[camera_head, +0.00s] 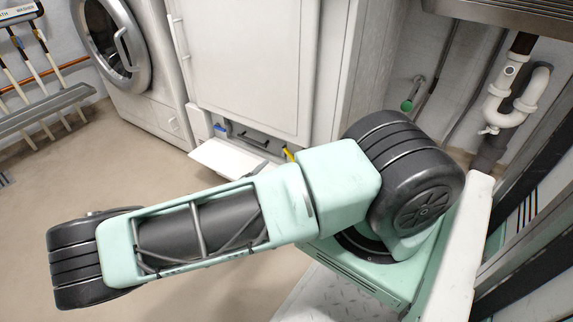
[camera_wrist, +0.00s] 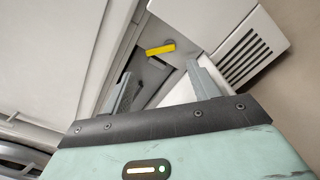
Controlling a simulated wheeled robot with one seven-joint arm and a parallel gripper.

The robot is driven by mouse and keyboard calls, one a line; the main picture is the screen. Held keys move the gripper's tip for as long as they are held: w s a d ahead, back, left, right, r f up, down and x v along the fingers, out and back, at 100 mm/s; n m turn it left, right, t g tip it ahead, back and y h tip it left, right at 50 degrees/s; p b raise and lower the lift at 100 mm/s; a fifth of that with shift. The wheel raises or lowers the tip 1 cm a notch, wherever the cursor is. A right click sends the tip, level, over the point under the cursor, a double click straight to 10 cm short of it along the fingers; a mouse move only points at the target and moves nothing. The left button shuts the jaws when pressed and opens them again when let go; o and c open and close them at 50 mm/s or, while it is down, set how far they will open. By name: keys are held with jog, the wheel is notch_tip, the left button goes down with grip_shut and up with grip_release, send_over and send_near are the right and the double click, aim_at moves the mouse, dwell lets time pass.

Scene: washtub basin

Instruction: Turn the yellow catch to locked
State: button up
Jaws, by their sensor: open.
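The yellow catch (camera_wrist: 161,49) is a short flat bar in a grey recess at the bottom of a white appliance. In the wrist view it lies nearly level, tilted slightly, beyond my fingertips. In the head view a small part of the yellow catch (camera_head: 288,154) shows just above my arm. My gripper (camera_wrist: 158,83) is open and empty, with one grey finger on each side and the catch ahead between them, apart from both. Any lock marking is too small to read.
A white flap (camera_head: 228,157) hangs open below the white appliance (camera_head: 255,65), beside the recess. A vented panel (camera_wrist: 247,50) lies right of the catch in the wrist view. A washing machine (camera_head: 125,50) stands left, and white pipes (camera_head: 510,95) right. Floor at left is clear.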

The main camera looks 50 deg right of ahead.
aim_at(291, 155)
jog(key=d+b, duration=0.1)
jog(key=d, duration=0.1)
jog(key=d+b, duration=0.1)
jog(key=d, duration=0.2)
jog(key=d+b, duration=0.1)
jog(key=d, duration=0.1)
jog(key=shift+w+d+f, duration=0.15)
jog(key=shift+w+d, duration=0.1)
jog(key=shift+d, duration=0.05)
jog(key=shift+w+d, duration=0.1)
jog(key=shift+d, duration=0.6)
jog(key=shift+r, duration=0.2)
jog(key=c, duration=0.7)
